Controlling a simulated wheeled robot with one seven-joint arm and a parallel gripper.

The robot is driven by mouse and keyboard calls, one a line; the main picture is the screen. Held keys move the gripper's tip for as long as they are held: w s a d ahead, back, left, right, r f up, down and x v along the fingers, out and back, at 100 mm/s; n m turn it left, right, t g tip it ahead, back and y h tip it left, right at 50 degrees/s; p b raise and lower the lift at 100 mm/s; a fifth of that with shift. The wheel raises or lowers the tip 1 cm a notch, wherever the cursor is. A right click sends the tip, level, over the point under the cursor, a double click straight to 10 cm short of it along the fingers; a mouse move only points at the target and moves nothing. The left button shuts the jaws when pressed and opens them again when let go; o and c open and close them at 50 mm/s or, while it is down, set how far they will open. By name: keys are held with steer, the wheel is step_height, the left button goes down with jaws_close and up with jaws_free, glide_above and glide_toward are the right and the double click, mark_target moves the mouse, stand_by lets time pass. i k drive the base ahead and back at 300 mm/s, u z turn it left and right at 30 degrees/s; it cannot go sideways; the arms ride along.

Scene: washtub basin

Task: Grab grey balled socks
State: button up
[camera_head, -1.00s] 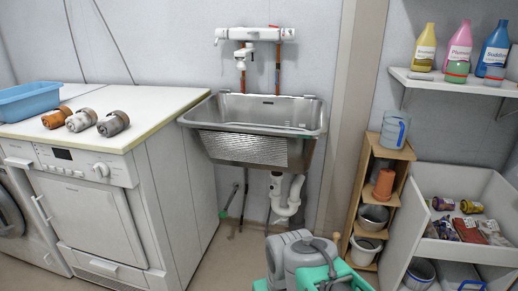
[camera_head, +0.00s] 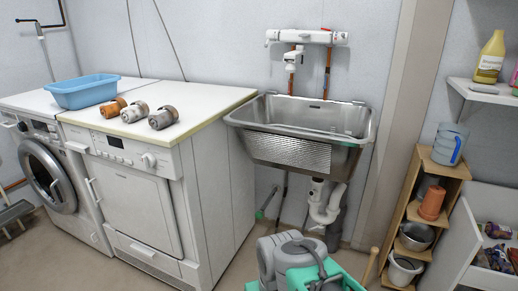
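Three balled socks lie in a row on the white-topped machine, near its front edge. The right one is grey with a brownish end (camera_head: 163,118), the middle one is paler grey (camera_head: 135,113), and the left one is orange-brown with a grey part (camera_head: 112,107). They sit close together. Part of my own grey and teal arm shows at the bottom middle, in front of the sink and well apart from the socks. My gripper's fingertips do not show.
A blue tub (camera_head: 82,92) stands left of the socks on the machine tops. A steel sink (camera_head: 300,125) with white pipes below is to the right. A wooden shelf (camera_head: 440,190) stands farther right. Floor shows in front of the machines.

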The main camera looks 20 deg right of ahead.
mark_target(161, 119)
steer(key=u, duration=0.25)
steer(key=i, duration=1.35)
steer(key=z, duration=0.9)
